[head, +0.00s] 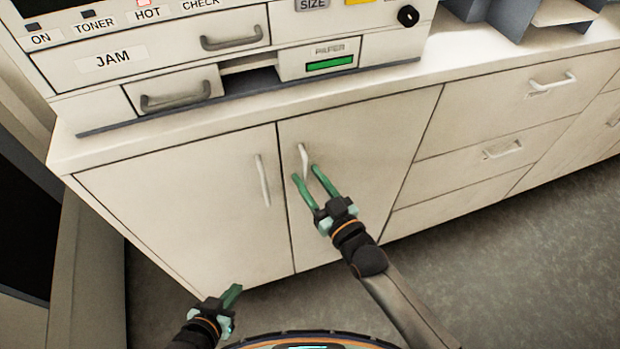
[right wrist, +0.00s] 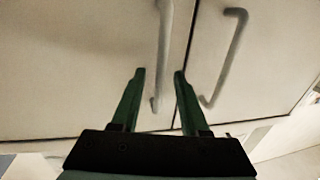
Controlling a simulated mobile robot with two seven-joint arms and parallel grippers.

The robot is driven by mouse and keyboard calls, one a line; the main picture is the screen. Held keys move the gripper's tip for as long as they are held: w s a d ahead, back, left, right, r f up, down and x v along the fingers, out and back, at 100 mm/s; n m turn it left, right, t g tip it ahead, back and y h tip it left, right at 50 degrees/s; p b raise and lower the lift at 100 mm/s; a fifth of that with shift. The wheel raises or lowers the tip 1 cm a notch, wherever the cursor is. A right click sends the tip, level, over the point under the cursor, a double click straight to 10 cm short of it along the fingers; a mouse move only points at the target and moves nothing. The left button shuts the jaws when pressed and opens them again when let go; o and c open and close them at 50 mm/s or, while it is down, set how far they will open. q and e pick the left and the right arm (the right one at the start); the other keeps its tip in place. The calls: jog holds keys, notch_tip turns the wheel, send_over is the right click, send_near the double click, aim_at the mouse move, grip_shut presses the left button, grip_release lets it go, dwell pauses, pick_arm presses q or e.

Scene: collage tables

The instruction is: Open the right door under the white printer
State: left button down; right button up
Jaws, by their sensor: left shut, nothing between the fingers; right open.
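The right door (head: 350,140) under the white printer (head: 180,60) is closed, flush with the left door (head: 185,205). Its pale bar handle (head: 304,158) stands near its left edge. My right gripper (head: 304,173) is open at this handle, its green fingers on either side of the bar's lower part. In the right wrist view, the handle (right wrist: 163,45) shows between the two fingertips (right wrist: 159,73); contact cannot be told. The left door's handle (right wrist: 232,55) is outside the fingers. My left gripper (head: 236,291) is shut and empty, low in front of the left door.
Drawers with bar handles (head: 502,150) are to the right of the right door. The counter edge (head: 170,145) overhangs the doors. Dark grey floor (head: 500,270) is clear at the lower right. A blue-grey organizer (head: 510,15) stands on the counter.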

jog(key=shift+c, duration=0.4)
grip_shut()
dwell(1.0)
